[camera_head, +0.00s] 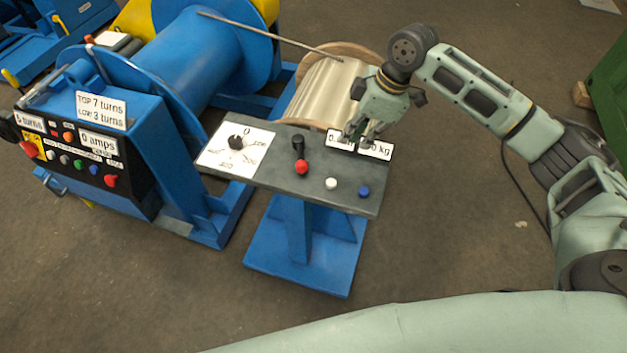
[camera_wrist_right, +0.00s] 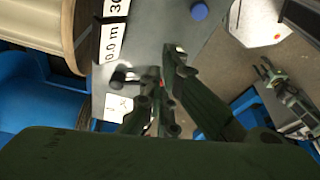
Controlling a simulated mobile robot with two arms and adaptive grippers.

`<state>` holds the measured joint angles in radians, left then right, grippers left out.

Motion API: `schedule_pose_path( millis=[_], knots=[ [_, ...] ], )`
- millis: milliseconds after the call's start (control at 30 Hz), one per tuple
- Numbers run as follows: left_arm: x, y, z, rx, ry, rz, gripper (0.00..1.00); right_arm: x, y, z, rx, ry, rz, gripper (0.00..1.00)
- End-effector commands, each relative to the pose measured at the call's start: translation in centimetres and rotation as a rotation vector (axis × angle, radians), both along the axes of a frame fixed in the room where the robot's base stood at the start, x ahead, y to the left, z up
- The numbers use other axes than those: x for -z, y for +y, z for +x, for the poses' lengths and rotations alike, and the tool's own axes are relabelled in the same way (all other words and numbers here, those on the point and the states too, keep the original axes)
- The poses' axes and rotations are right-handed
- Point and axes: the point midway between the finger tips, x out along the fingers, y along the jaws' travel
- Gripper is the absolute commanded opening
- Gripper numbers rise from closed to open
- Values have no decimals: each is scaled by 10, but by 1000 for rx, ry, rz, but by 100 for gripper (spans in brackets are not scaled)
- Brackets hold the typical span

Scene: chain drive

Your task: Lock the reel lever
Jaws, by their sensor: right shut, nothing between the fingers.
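A black lever (camera_head: 298,147) stands on the grey console (camera_head: 270,180), just behind a red knob (camera_head: 301,167); no label names it as the reel lever. It also shows in the wrist view (camera_wrist_right: 122,78), left of my fingers. My right gripper (camera_head: 358,138) is shut and empty over the console's back right part, in front of the white display panel, right of the lever and apart from it. Its fingers (camera_wrist_right: 168,72) partly hide the red knob in the wrist view. A small grey jointed shape at that view's right edge looks like my left gripper (camera_wrist_right: 268,72); its fingers are unclear.
A dial (camera_head: 236,146), a white button (camera_head: 331,183) and a blue button (camera_head: 364,192) share the console. A wooden-flanged reel (camera_head: 325,90) stands behind it. A blue winch with a control box (camera_head: 95,135) is at left. Floor is clear at front left.

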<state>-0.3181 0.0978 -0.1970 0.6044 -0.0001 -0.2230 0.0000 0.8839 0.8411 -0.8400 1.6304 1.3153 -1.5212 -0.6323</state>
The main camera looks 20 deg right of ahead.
Motion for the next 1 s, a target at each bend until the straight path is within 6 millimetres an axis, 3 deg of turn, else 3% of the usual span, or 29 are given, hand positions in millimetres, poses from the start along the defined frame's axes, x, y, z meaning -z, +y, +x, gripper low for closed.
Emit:
schedule_pose_path(
  millis=[133, 400, 533, 800, 1000],
  knots=[
    [3, 0, -2, -1, 2, 0, 40, -2, -5, 2, 5, -1, 2, 0],
    [-1, -29, 42, -4, -64, -37, 40, -1, -4, 2, 5, 0, 2, 0],
    [-3, -29, 44, -2, -65, -36, 40, 7, -1, 3, 4, 2, 3, 0],
    [-11, -16, 18, 1, -26, -20, 40, 55, 13, 7, 5, 4, 3, 0],
    [-18, -15, 14, -1, -20, -18, 40, 95, 25, 12, 5, 3, 2, 0]
  ],
)
